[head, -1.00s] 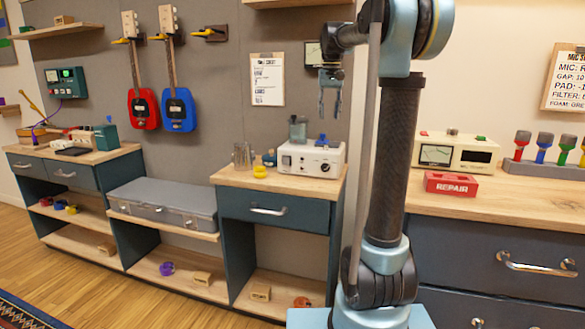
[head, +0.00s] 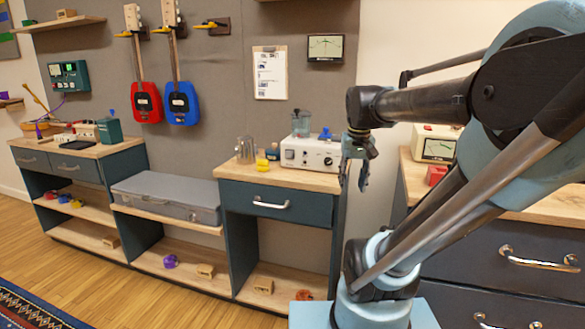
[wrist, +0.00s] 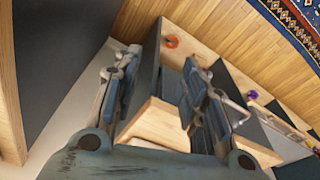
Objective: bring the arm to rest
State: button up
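My gripper (head: 356,182) hangs pointing down in the head view, in front of the right end of the middle cabinet (head: 285,182). In the wrist view my gripper (wrist: 158,82) shows its two fingers spread apart. Nothing is held between them, and the cabinet shows beyond the gap. My arm is bent, with its elbow at the upper right of the head view and its forearm reaching left. It hides part of the right-hand counter.
A white device (head: 310,152) and a glass jug (head: 245,150) stand on the middle cabinet. A grey case (head: 165,193) lies on the low shelf. The wooden floor (head: 80,270) at left is open.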

jog(key=s+f, duration=1)
jog(key=f, duration=0.4)
jog(key=shift+s+d+t, duration=0.2)
jog(key=shift+d+t, duration=0.1)
jog(key=shift+d, duration=0.1)
jog(key=shift+w+f, duration=0.2)
jog(key=shift+w, duration=0.25)
dwell(0.3)
